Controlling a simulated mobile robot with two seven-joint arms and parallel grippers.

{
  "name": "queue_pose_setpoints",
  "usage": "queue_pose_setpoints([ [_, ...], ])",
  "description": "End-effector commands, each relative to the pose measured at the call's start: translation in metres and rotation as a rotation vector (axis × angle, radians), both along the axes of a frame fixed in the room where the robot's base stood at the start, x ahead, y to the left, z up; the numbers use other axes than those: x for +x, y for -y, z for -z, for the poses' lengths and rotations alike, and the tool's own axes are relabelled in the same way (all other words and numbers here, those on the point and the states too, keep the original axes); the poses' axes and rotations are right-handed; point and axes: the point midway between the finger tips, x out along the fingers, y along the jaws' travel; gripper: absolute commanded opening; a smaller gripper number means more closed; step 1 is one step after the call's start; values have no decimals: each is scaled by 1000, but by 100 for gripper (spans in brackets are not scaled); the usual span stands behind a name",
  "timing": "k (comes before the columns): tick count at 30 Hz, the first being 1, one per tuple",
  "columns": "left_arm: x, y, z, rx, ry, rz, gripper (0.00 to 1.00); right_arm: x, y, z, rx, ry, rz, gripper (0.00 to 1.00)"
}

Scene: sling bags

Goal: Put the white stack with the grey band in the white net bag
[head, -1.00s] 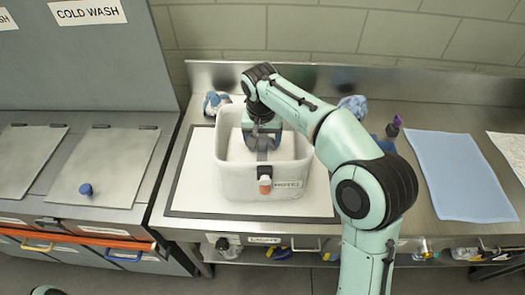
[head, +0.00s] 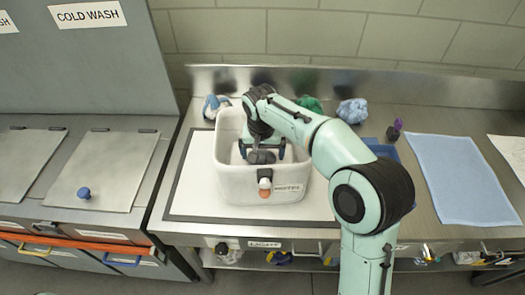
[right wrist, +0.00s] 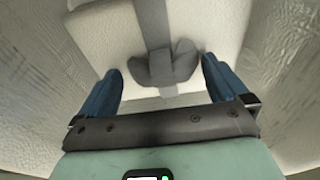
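A white open-topped holder (head: 228,180) labelled HOTEL stands on the white mat. Its walls look finely textured in the right wrist view (right wrist: 45,65); I take it for the white net bag. The white stack (right wrist: 95,35) lies inside it, with a grey band (right wrist: 152,20) and a grey knot (right wrist: 165,65) on top. The knot also shows in the head view (head: 262,157). My right gripper (head: 262,152) points down inside the holder. Its blue fingers are apart on either side of the knot, with visible gaps. The stack's lower part is hidden. My left gripper is out of view.
A bordered white mat (head: 186,190) lies under the holder. Blue-white cloth (head: 214,105), a green bundle (head: 308,104), a pale blue bundle (head: 352,110) and a blue tray (head: 384,151) surround it. A flat blue cloth (head: 460,180) lies right.

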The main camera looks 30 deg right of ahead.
Motion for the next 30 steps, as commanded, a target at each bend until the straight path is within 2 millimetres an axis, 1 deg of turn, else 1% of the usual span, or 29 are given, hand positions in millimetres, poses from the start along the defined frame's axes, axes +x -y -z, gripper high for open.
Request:
queue_pose_setpoints([
  [5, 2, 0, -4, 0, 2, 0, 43, -1, -2, -21, 1, 6, -2, 100],
  [12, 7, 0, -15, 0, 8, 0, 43, -7, -7, -73, 1, 7, -2, 100],
  [15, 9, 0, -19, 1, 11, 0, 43, -9, -8, -92, 1, 8, -1, 100],
  [18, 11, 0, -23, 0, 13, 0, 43, -11, -10, -107, 0, 6, -2, 100],
  [23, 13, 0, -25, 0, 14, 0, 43, -13, -11, -118, 0, 3, -1, 100],
  [30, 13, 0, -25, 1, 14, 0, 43, -14, -11, -119, 0, 2, -1, 100],
])
